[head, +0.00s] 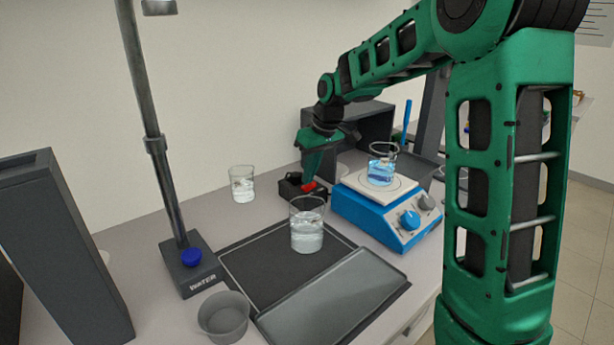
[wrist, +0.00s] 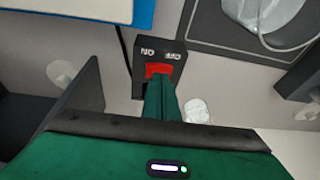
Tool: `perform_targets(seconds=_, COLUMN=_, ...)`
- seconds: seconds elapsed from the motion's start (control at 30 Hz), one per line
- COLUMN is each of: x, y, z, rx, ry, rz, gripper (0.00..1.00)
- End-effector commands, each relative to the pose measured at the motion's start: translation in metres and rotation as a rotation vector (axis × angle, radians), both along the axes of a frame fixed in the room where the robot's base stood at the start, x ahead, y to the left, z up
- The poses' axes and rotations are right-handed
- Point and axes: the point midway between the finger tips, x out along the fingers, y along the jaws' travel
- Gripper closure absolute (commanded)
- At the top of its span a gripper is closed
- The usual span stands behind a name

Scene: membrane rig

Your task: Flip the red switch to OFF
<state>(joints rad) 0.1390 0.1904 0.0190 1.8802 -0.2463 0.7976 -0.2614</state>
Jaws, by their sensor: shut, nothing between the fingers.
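The red switch (wrist: 158,69) sits on a small black box (wrist: 146,48) with white ON and OFF labels, upside down in the wrist view, ON at left and OFF at right. In the head view the switch (head: 308,187) shows as a red patch on the box (head: 290,186), behind the beaker of clear liquid. My green gripper (wrist: 160,84) is shut and empty, its tips at the edge of the red switch. I cannot tell whether they touch it. The gripper (head: 309,180) hides part of the box in the head view. Which way the switch tilts is unclear.
A blue hotplate (head: 372,214) with a beaker of blue liquid (head: 381,172) stands right of the switch box. A clear beaker (head: 307,232) stands in front on a dark tray (head: 258,262); another beaker (head: 242,184) is at left. A water stand (head: 190,270) is farther left.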

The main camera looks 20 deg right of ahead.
Motion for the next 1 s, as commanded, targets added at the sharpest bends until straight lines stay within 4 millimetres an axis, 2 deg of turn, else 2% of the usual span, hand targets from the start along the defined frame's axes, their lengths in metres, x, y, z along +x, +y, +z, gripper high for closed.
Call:
perform_targets(seconds=0.17, x=0.001, y=0.001, z=0.016, rx=-0.001, ry=-0.004, rz=0.002, gripper=1.0)
perform_targets(seconds=0.3, x=0.002, y=0.001, z=0.042, rx=-0.001, ry=-0.004, rz=0.004, gripper=1.0)
perform_targets(seconds=0.7, x=-0.025, y=0.01, z=0.113, rx=0.0, ry=-0.002, rz=0.004, gripper=1.0)
perform_targets(seconds=0.83, x=-0.03, y=0.012, z=0.125, rx=0.0, ry=-0.001, rz=0.003, gripper=1.0)
perform_targets(seconds=1.0, x=-0.033, y=0.013, z=0.132, rx=0.0, ry=0.001, rz=0.004, gripper=1.0)
